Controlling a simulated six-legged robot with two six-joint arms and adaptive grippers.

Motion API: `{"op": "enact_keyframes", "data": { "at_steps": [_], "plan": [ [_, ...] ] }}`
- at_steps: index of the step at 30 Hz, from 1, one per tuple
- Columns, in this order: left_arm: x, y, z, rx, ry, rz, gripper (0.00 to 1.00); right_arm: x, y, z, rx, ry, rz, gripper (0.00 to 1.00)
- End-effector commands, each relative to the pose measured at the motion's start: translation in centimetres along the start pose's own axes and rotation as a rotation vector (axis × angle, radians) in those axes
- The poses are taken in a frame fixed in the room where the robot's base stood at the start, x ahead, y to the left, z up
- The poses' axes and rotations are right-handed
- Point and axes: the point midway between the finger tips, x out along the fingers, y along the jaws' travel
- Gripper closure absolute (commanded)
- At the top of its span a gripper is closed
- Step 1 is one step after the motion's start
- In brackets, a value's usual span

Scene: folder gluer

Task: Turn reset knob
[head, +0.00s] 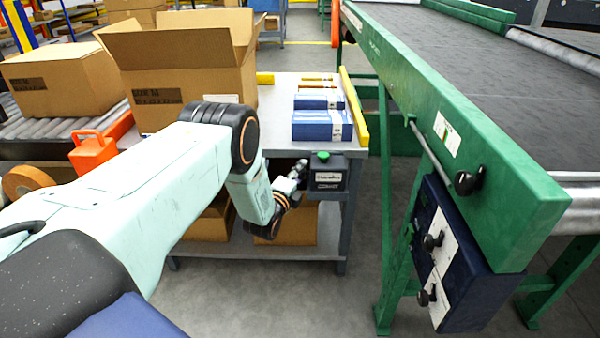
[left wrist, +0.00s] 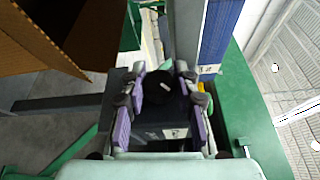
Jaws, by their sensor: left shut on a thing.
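A dark control box (head: 328,178) with a green button (head: 320,156) on top and a white label on its front is mounted at the front right edge of the grey worktable. My left gripper (head: 299,172) reaches the left side of this box. In the left wrist view my left gripper (left wrist: 160,92) has its two fingers on either side of a round black knob (left wrist: 160,88) with a small white mark, and it is shut on the knob. The dark box lies behind the knob. In the head view the knob is hidden by the gripper. My right gripper is not in view.
The worktable (head: 275,110) holds blue cartons (head: 322,126) and a large open cardboard box (head: 188,75). A green conveyor (head: 490,150) stands to the right, with black knobs on its side and on a blue panel (head: 455,270). Cardboard boxes sit on the lower shelf.

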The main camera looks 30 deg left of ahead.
Motion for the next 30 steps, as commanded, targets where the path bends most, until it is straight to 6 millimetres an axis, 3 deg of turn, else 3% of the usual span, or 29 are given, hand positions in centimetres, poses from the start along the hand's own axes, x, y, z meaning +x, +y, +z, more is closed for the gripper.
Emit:
{"op": "enact_keyframes", "data": {
  "at_steps": [8, 19, 30],
  "plan": [
    [0.0, -0.4, 0.0, -0.04, 0.013, 0.099, 1.0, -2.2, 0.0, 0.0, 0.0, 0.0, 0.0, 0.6],
    [0.0, -0.6, 0.0, -0.16, 0.047, 0.393, 1.0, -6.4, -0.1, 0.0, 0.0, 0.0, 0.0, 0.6],
    [0.1, 0.0, 0.0, -0.25, 0.07, 0.61, 1.0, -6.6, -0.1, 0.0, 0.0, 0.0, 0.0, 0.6]
  ]
}}
